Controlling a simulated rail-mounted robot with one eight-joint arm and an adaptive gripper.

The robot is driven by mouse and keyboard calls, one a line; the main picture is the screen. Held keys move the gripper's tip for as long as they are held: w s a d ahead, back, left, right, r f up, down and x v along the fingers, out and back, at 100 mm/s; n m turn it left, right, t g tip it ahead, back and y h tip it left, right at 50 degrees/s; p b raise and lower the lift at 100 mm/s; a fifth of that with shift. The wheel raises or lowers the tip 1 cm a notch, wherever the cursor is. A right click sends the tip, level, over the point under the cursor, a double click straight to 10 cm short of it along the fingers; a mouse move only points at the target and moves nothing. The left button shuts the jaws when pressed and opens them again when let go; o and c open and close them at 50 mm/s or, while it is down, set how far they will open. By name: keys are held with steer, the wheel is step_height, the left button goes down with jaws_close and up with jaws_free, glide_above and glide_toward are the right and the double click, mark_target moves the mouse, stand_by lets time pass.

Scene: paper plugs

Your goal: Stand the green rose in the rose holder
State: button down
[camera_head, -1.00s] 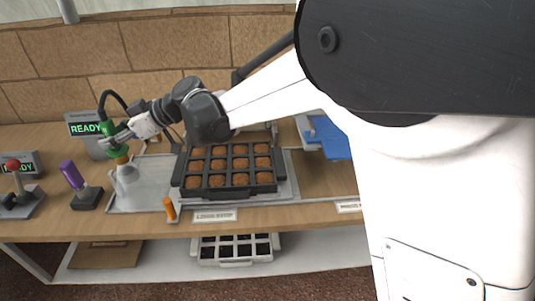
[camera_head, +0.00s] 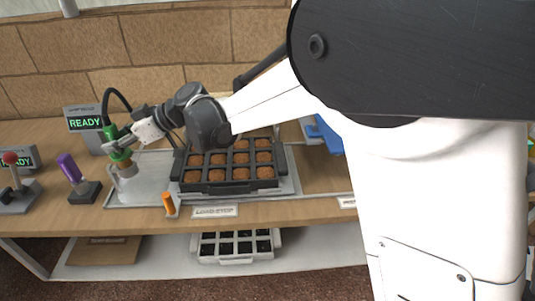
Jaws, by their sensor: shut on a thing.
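The green rose (camera_head: 113,134) is at the left, with a black hose looping up from its top. My gripper (camera_head: 120,144) is shut on the rose from the right side. The rose is slightly tilted, its lower end at the mouth of the grey rose holder (camera_head: 127,182). I cannot tell whether the lower end is inside the holder or just above it. The holder stands on the left part of the metal tray.
A black tray of brown plugs (camera_head: 228,187) sits right of the holder. A READY display (camera_head: 84,124) stands behind the rose. A purple-handled lever (camera_head: 71,168), a red-knobbed joystick (camera_head: 12,160) and an orange peg (camera_head: 169,203) are nearby.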

steer(key=shift+f+b, duration=0.75)
steer(key=shift+f, duration=0.55)
steer(key=c, duration=1.4)
jaws_free()
steer(key=shift+c, duration=0.2)
steer(key=w+d+r+m+t+h+p, duration=0.15)
steer(key=d+r, duration=0.25)
steer(key=d, duration=0.8)
steer(key=d+r+m+t+h, duration=0.1)
steer(key=d+r+m+t, duration=0.15)
steer(key=d, duration=0.95)
steer(key=s+d+f+m+t+h+p, duration=0.1)
steer(key=s+d+m, duration=0.4)
steer(key=d, duration=0.8)
steer(key=s+d+m+t+h+p, duration=0.1)
steer(key=s+d+m+h, duration=0.4)
steer(key=d, duration=0.7)
steer(key=s+d+f+m+t+h+p, duration=0.1)
steer(key=s+d+m+t+h+p, duration=0.1)
steer(key=d, duration=1.1)
steer(key=s+m+t+h, duration=0.1)
steer(key=s+m+h, duration=0.1)
steer(key=s+m, duration=0.1)
steer(key=shift+s+d+f+m+t+h, duration=0.3)
steer(key=shift+d+m+h, duration=0.05)
steer(key=shift+m, duration=0.15)
